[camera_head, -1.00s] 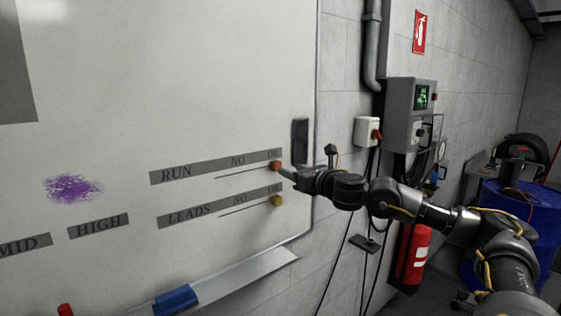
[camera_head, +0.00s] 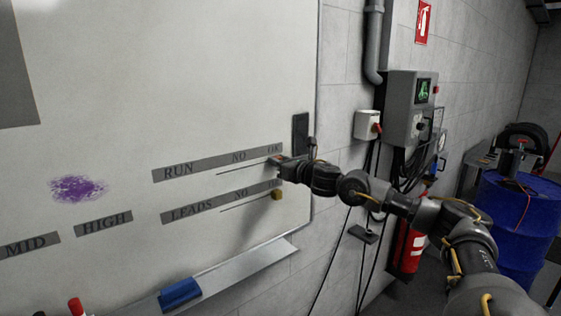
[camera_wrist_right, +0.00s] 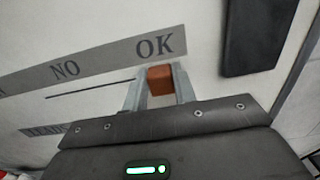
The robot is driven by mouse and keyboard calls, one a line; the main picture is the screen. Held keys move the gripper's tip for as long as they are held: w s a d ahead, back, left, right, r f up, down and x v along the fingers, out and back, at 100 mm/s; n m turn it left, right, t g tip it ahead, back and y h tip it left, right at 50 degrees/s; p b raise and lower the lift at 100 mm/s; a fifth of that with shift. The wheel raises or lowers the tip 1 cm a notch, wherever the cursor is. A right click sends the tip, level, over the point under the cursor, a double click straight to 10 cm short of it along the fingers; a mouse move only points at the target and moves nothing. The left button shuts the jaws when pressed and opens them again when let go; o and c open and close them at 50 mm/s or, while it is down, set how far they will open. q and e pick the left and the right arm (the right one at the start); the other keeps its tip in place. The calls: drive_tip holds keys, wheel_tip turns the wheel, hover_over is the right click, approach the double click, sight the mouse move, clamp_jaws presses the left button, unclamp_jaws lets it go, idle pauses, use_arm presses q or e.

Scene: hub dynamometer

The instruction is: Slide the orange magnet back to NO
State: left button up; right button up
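The orange magnet (camera_wrist_right: 160,79) sits on the whiteboard at the OK end of the RUN row's slide line, below the letters OK. My right gripper (camera_head: 280,160) is at the board there and mostly hides the magnet in the head view. In the right wrist view the two fingers (camera_wrist_right: 159,88) stand on either side of the magnet, with no clear gap, so they look shut on it. The NO mark (camera_wrist_right: 66,70) is to the left along the line. My left gripper is not in view.
A dark block (camera_head: 300,134) is on the board's right edge, close to my right gripper. The tray (camera_head: 235,273) with a blue eraser (camera_head: 181,293) runs below. The RUN line left of the magnet is clear.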

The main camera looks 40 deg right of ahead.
sight(238, 166)
clamp_jaws()
drive_tip(key=a+b, duration=0.3)
drive_tip(key=a, duration=1)
drive_tip(key=shift+w+b, duration=0.1)
drive_tip(key=shift+b, duration=0.2)
drive_tip(key=shift+d+f, duration=0.1)
drive_tip(key=shift+o, duration=1)
unclamp_jaws()
drive_tip(key=o, duration=0.4)
drive_tip(key=shift+a, duration=0.2)
drive_tip(key=shift+o, duration=0.2)
drive_tip(key=shift+d, duration=0.1)
